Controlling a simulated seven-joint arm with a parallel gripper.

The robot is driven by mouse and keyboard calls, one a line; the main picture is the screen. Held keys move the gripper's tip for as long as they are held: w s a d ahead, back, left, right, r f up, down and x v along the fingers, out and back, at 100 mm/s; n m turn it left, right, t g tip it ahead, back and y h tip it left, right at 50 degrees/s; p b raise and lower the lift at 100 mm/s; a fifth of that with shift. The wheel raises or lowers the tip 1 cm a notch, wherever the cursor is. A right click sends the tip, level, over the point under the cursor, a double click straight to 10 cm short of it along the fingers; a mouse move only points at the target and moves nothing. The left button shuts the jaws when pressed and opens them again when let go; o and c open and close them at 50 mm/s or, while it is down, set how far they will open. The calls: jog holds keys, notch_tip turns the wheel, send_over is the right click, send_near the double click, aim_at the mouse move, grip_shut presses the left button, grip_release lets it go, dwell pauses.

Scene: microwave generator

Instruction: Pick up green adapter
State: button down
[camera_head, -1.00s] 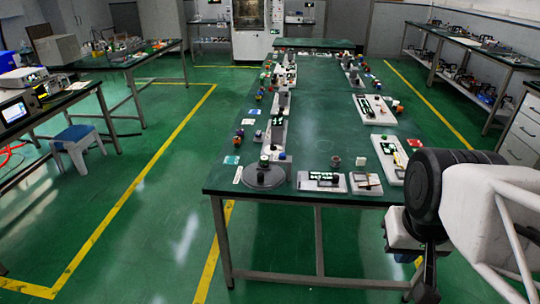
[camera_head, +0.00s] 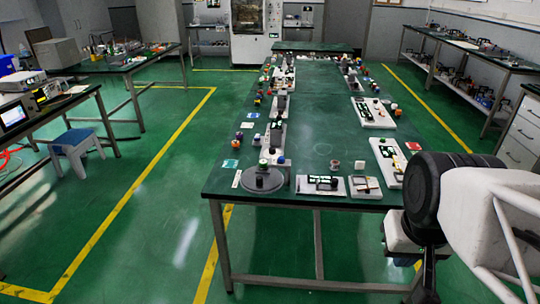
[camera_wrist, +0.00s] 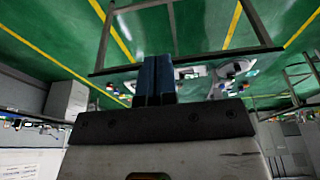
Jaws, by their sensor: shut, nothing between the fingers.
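A small green-topped piece (camera_head: 263,163) stands on or beside a round grey disc (camera_head: 264,181) at the near left corner of the long green table. It may be the green adapter, but it is too small to tell. Other green parts lie farther along the table. My gripper shows in the wrist view (camera_wrist: 156,62) with its two dark blue fingers together and nothing between them. The fingers overlap the table edge in that view, which appears upside down. In the head view my arm is at the right, beside the table's near right corner, well apart from the green-topped piece.
White boards (camera_head: 390,160) with small parts line both sides of the long table (camera_head: 320,120); its middle strip is mostly clear. A blue-topped stool (camera_head: 76,140) and side benches (camera_head: 125,62) stand at left. More benches and a drawer cabinet (camera_head: 520,130) stand at right.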

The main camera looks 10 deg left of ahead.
dwell(0.3)
jog(key=c, duration=0.5)
grip_release()
